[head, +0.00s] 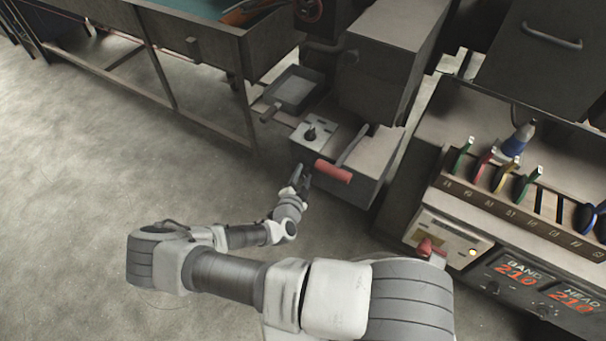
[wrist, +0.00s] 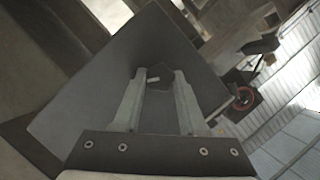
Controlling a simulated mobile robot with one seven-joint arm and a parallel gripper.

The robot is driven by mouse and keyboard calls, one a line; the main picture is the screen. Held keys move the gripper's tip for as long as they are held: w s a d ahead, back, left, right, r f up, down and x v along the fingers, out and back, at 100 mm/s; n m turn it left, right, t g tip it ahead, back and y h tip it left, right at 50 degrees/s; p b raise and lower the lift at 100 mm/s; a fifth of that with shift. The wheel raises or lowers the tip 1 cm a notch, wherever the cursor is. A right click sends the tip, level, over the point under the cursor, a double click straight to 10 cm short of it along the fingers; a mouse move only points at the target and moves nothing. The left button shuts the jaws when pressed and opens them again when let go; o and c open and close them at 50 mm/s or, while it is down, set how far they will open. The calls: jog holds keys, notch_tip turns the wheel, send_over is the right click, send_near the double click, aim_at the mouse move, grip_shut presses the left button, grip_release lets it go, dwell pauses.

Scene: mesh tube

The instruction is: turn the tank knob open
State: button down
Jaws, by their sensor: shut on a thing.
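The tank (head: 358,186) is a grey metal box with a red handle (head: 333,171) on its front edge. My gripper (head: 304,174) is at its front face, left of the red handle. In the wrist view my gripper (wrist: 158,76) has a finger on each side of a dark, angular knob (wrist: 160,86) with a small white mark, and is shut on it. The knob stands out from a plain dark grey panel (wrist: 80,108). In the head view my gripper hides this knob.
A light plate (head: 302,142) with a dark knob on top is beside a shallow pan (head: 292,92). At right stands a bench with colored-handled tools in a rack (head: 520,215) and red number displays (head: 518,273). Open concrete floor (head: 90,190) lies left.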

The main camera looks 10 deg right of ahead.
jog(key=shift+w+a+n+g+h+b, duration=0.15)
jog(key=shift+n+g+h+b, duration=0.35)
jog(key=shift+n+g, duration=0.5)
jog(key=shift+n+b, duration=0.8)
jog(key=shift+n, duration=0.3)
jog(key=shift+r+g+h, duration=0.1)
jog(key=shift+g+h, duration=0.2)
jog(key=shift+c, duration=2.3)
grip_release()
jog(key=v, duration=1.7)
